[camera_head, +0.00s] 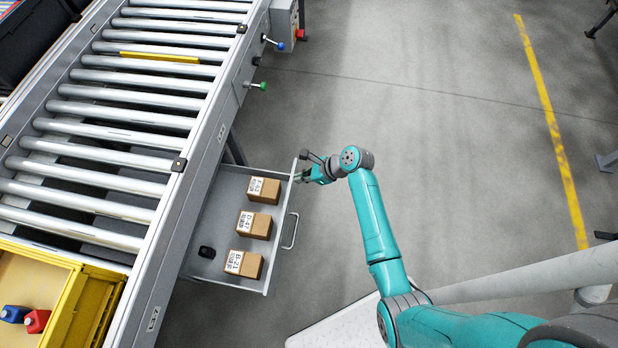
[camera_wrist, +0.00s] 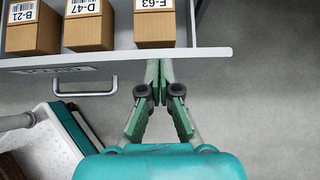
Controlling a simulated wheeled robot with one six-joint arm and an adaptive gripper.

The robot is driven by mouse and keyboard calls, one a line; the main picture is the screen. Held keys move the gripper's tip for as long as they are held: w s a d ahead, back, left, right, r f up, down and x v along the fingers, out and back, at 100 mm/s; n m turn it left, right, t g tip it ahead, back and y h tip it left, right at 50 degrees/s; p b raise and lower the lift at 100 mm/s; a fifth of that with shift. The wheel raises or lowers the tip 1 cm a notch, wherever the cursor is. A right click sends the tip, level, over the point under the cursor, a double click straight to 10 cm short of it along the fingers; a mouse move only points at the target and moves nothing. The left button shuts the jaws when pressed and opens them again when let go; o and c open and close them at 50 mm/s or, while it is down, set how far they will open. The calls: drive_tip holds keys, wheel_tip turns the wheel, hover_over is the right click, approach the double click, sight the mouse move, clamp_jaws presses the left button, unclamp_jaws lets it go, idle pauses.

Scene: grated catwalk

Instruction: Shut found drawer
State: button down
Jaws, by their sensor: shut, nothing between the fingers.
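The grey drawer (camera_head: 207,231) stands pulled out from under the roller conveyor in the head view. Its front panel (camera_head: 284,225) with a bar handle (camera_head: 291,231) faces right. Inside are three cardboard boxes, marked F-63 (camera_head: 264,190), D-47 (camera_head: 254,225) and B-21 (camera_head: 244,264), and a small black object (camera_head: 207,252). My gripper (camera_head: 301,178) is at the outer side of the front panel, near its far end. In the wrist view my gripper (camera_wrist: 160,66) is shut and empty, its tips at the front panel (camera_wrist: 200,55), beside the handle (camera_wrist: 85,88). Whether they touch cannot be told.
The roller conveyor (camera_head: 118,120) runs above and left of the drawer. Knobs, one blue (camera_head: 280,45) and one green (camera_head: 261,86), stick out from its side. A yellow bin (camera_head: 73,297) stands at lower left.

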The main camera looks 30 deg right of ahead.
drive_tip(key=w+a, duration=0.7)
drive_tip(key=a, duration=0.3)
drive_tip(key=w+a, duration=0.7)
drive_tip(key=a, duration=0.3)
drive_tip(key=shift+w+r, duration=0.15)
drive_tip(key=shift+w, duration=0.15)
